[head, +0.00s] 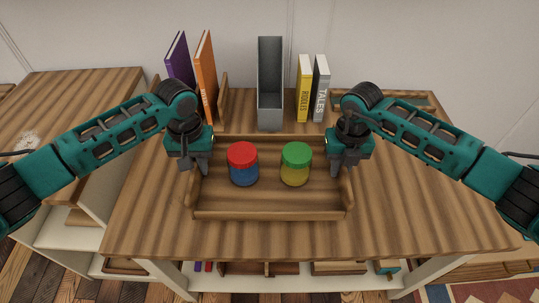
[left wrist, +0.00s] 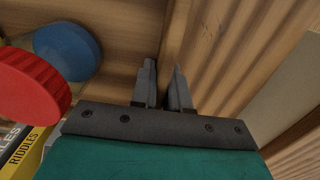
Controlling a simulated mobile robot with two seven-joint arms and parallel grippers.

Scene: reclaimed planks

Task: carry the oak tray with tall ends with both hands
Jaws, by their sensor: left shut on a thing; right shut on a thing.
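The oak tray with tall ends (head: 270,214) is on or just above the wooden cabinet top; I cannot tell which. In the left wrist view, the fingers (left wrist: 163,85) stand either side of the end wall. My right gripper (head: 345,170) is shut on the right end. The fingertips are partly hidden in the head view.
Behind the tray stand a purple book (head: 180,60), an orange book (head: 206,75), a grey file holder (head: 270,85), and yellow (head: 304,88) and grey (head: 321,88) books. Another tray (head: 415,100) lies at the back right. The cabinet top (head: 420,215) is clear at right and front.

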